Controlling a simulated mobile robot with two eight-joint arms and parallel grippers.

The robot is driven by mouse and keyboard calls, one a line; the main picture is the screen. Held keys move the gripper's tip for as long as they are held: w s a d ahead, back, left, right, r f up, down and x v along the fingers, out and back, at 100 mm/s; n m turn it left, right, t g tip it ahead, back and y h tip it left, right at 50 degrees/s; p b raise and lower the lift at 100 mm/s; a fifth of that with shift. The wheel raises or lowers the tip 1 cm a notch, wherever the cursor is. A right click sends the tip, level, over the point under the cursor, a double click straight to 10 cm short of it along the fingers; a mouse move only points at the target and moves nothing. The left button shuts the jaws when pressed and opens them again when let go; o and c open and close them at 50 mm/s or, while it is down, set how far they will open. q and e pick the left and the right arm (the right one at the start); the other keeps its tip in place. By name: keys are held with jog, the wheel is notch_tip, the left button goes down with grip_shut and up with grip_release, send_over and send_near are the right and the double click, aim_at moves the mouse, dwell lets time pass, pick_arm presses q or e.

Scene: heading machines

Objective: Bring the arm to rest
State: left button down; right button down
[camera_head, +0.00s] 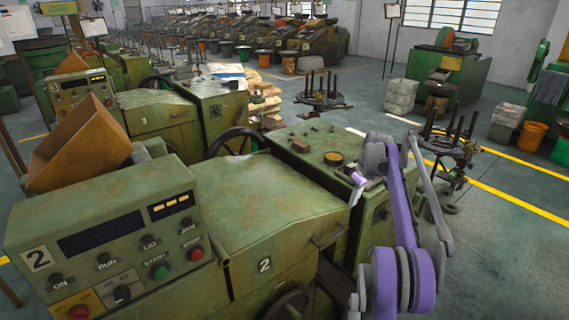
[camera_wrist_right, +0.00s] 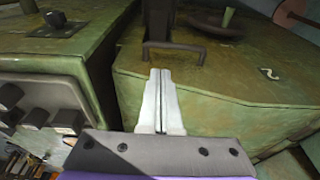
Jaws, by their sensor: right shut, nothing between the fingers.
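My right arm, purple and grey, comes in at the right of the head view. Its gripper (camera_head: 354,197) is over the right side of machine 2, by the green box with a flat top (camera_head: 310,140). In the right wrist view the two pale fingers (camera_wrist_right: 161,76) lie together with nothing between them. Their tips appear just short of a dark bar handle (camera_wrist_right: 174,46) on the green cover marked 2 (camera_wrist_right: 245,85); I cannot tell the gap. My left gripper is not in view.
The control panel of machine 2 (camera_head: 110,235) with buttons and an orange hopper (camera_head: 80,145) stand at the left. Machine 3 (camera_head: 160,120) is behind. Spoked stands (camera_head: 322,98) and bins (camera_head: 530,135) stand farther back. The floor at the right, with yellow lines, has free room.

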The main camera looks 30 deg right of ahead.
jog(key=shift+a, duration=0.15)
jog(key=s+a+r+t, duration=0.1)
jog(key=s+a+r, duration=0.1)
jog(key=a, duration=1.1)
jog(key=s+a+r, duration=0.1)
jog(key=a, duration=1.2)
jog(key=s+a+f, duration=0.3)
jog(key=s+a, duration=0.3)
jog(key=s, duration=0.1)
jog(key=s+a+f+t, duration=0.1)
jog(key=s+a+f, duration=0.3)
jog(key=s+a, duration=0.2)
jog(key=s+a+f+m+t, duration=0.1)
jog(key=s+a+f, duration=0.3)
jog(key=s+a, duration=0.2)
jog(key=shift+s+a+f, duration=0.15)
jog(key=shift+s+f, duration=0.1)
jog(key=shift+s, duration=0.7)
